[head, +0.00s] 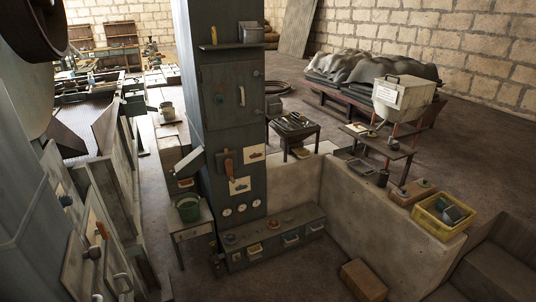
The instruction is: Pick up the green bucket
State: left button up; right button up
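The green bucket (187,210) stands upright on a small grey table (192,234) left of the tall dark green column cabinet. Its open top faces up and its inside looks dark. Nothing holds it. Neither of my grippers shows in the head view.
The tall cabinet (228,110) stands close to the bucket's right, with a low drawer unit (272,247) at its foot. Grey machine panels with levers (100,245) fill the left foreground. A low wall (365,220) bears a yellow crate (440,228). Open floor (310,270) lies in front of the drawers.

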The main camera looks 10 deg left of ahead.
aim_at(186, 203)
jog(key=i+u, duration=0.6)
jog(key=u, duration=0.15)
jog(key=i+l+u, duration=0.2)
jog(key=u, duration=0.2)
jog(key=i, duration=0.15)
